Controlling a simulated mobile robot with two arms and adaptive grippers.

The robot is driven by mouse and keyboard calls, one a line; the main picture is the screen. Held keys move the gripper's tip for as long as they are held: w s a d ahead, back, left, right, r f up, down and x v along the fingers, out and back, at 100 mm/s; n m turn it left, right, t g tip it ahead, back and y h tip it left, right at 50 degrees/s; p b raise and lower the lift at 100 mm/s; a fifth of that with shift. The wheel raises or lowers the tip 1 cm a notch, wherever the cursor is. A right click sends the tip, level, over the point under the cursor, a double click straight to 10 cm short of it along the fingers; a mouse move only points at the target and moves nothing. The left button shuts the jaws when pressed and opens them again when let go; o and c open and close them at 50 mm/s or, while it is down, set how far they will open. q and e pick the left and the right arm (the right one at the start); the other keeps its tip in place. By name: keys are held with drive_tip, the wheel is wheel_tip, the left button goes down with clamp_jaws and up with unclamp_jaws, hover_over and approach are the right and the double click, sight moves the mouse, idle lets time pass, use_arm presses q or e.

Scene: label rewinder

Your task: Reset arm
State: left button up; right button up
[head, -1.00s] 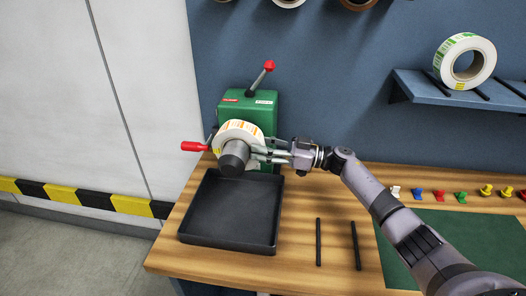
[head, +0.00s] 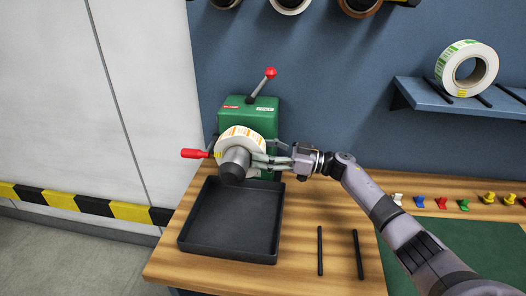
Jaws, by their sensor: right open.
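The green label rewinder (head: 236,117) stands on the wooden bench against the blue wall. A lever with a red knob (head: 269,73) rises from its top, tilted to the right. A red-handled crank (head: 195,154) sticks out on its left. A label roll (head: 243,136) sits on its spindle, behind a grey hub (head: 234,163). My right gripper (head: 262,162) is open at the right side of the hub and roll; I cannot tell whether its fingers touch them. My left gripper is out of view.
A black tray (head: 190,226) lies in front of the rewinder. Two dark rods (head: 320,250) lie right of it. A green mat (head: 465,247) and several coloured clips (head: 441,203) are at the right. A shelf (head: 420,95) holds another label roll (head: 443,66).

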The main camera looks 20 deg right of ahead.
drive_tip(key=shift+s, duration=0.15)
drive_tip(key=shift+f, duration=0.2)
drive_tip(key=shift+r, duration=0.1)
drive_tip(key=v, duration=0.7)
drive_tip(key=shift+r+p, duration=0.15)
drive_tip(key=shift+p, duration=0.15)
idle(0.6)
